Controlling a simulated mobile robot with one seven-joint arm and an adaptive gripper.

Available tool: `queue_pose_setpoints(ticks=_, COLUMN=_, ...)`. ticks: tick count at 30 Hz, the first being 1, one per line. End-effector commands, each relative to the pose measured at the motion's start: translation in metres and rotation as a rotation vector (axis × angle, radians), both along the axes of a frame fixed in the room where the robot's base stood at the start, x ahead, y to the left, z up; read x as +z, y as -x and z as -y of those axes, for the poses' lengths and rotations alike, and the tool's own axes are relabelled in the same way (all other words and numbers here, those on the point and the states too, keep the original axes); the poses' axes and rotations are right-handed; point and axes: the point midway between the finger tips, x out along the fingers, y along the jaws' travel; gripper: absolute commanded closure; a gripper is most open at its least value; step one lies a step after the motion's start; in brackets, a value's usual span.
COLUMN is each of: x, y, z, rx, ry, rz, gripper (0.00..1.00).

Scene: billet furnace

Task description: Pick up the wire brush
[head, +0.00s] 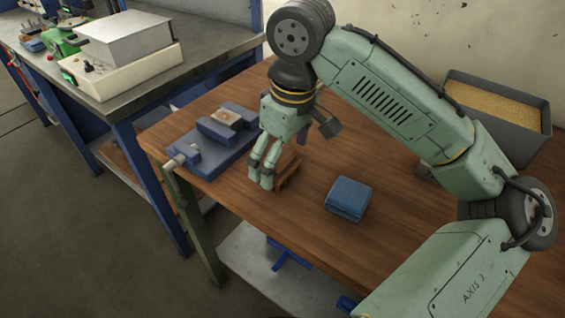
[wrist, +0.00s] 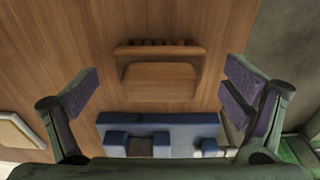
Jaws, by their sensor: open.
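A brown wooden object (head: 287,172) stands on the workbench beside my gripper's fingers. In the wrist view the wooden object (wrist: 160,80) lies between and beyond the fingers, a flat block with a notched bar along its far side. It may be the wire brush; no bristles show clearly, so I cannot tell. My gripper (head: 263,178) points down over the bench, partly hiding the object. In the wrist view my gripper (wrist: 160,92) has its fingers wide apart, with nothing held between them.
A blue vise (head: 212,145) sits left of my gripper. A folded blue cloth (head: 348,198) lies to the right on the wooden bench (head: 235,205). A grey bin of yellow grains (head: 500,105) stands at the back right. A metal bench (head: 215,40) holds a pale device (head: 125,55).

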Motion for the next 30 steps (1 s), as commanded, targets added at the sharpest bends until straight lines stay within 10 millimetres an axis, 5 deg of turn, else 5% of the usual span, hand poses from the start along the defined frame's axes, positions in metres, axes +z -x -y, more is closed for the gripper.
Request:
queue_pose_setpoints(ticks=9, x=-0.0055, y=-0.0002, z=-0.0004, rx=0.001, ry=0.000, rz=0.000, gripper=0.07)
queue_pose_setpoints(ticks=30, x=-0.0051, y=-0.0002, z=-0.0005, rx=0.001, ry=0.000, rz=0.000, gripper=0.54)
